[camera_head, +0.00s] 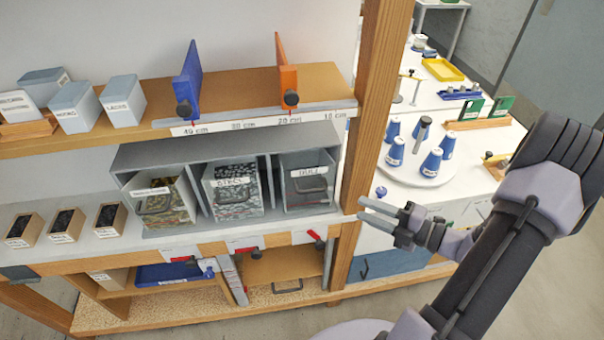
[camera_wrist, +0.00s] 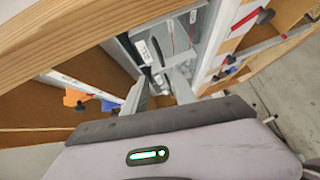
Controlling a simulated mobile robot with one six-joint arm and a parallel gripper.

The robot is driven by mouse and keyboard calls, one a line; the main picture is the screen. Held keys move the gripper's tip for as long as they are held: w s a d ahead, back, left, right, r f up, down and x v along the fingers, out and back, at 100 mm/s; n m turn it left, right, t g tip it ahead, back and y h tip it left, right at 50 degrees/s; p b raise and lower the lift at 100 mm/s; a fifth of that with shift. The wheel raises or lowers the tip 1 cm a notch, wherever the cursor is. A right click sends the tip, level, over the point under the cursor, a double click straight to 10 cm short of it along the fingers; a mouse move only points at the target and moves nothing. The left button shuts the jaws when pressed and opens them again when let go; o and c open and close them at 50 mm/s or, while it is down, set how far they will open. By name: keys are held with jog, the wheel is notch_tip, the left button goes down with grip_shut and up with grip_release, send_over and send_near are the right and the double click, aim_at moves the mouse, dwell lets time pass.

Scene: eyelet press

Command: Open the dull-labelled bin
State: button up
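The bin labelled DULL (camera_head: 307,180) is the rightmost of three in the grey cabinet on the middle shelf. Its label is at the top of its front, with a dark handle (camera_head: 309,187) below. Its front looks set back in the cabinet, and its contents are hard to make out. My gripper (camera_head: 376,214) is to the right of the bin, beyond the wooden post, with its fingers apart and nothing between them. In the wrist view my gripper (camera_wrist: 160,90) is also open, and the labelled bin fronts show beyond its fingers.
The STEEL bin (camera_head: 232,190) and the left bin (camera_head: 160,203) stick out further at the front. A wooden post (camera_head: 368,110) stands between my gripper and the cabinet. Red clips (camera_head: 316,236) line the shelf edge below.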

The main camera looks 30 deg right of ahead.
aim_at(314, 190)
jog(key=b+x, duration=0.3)
jog(key=x, duration=1.2)
jog(key=shift+w+a+f, duration=0.15)
jog(key=shift+w+a, duration=0.05)
jog(key=shift+a, duration=0.2)
jog(key=shift+c, duration=0.2)
grip_shut()
